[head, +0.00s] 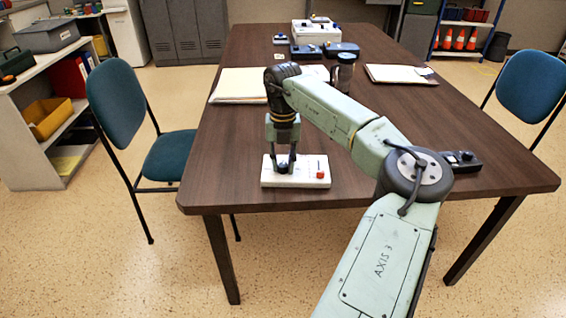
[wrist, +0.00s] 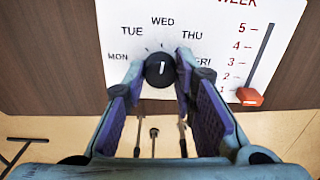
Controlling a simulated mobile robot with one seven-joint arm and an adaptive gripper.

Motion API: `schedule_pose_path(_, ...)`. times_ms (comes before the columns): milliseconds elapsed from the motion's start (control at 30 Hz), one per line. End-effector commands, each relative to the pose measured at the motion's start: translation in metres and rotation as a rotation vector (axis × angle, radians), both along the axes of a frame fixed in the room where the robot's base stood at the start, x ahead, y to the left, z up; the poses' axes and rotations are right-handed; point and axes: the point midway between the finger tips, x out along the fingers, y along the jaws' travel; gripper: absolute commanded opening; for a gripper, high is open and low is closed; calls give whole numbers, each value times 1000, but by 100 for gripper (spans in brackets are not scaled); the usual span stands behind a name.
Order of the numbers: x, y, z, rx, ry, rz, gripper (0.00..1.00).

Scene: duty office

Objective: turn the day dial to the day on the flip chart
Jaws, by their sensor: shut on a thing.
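The white day dial panel (head: 315,180) lies on the near left edge of the dark table. In the wrist view the panel (wrist: 118,30) shows MON, TUE, WED, THU and FRI in an arc around a black knob (wrist: 159,70). A pale mark shows on the knob, but its exact direction is hard to tell. My gripper (head: 284,163) points down over the panel's left part. In the wrist view its two fingers are shut on the knob, one on each side. I cannot make out a flip chart in either view.
The panel also has a WEEK scale with a red slider (wrist: 249,97) near 1. A dark device (head: 461,161) lies at the table's right. Papers (head: 240,84), a dark mug (head: 344,72) and boxes (head: 316,31) stand farther back. Blue chairs (head: 118,105) flank the table.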

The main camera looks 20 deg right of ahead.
Motion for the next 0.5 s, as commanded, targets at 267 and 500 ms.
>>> schedule_pose_path(267, 0, -1, 1, -2, -2, 260, 0)
schedule_pose_path(500, 0, -1, 1, -1, -1, 488, 0)
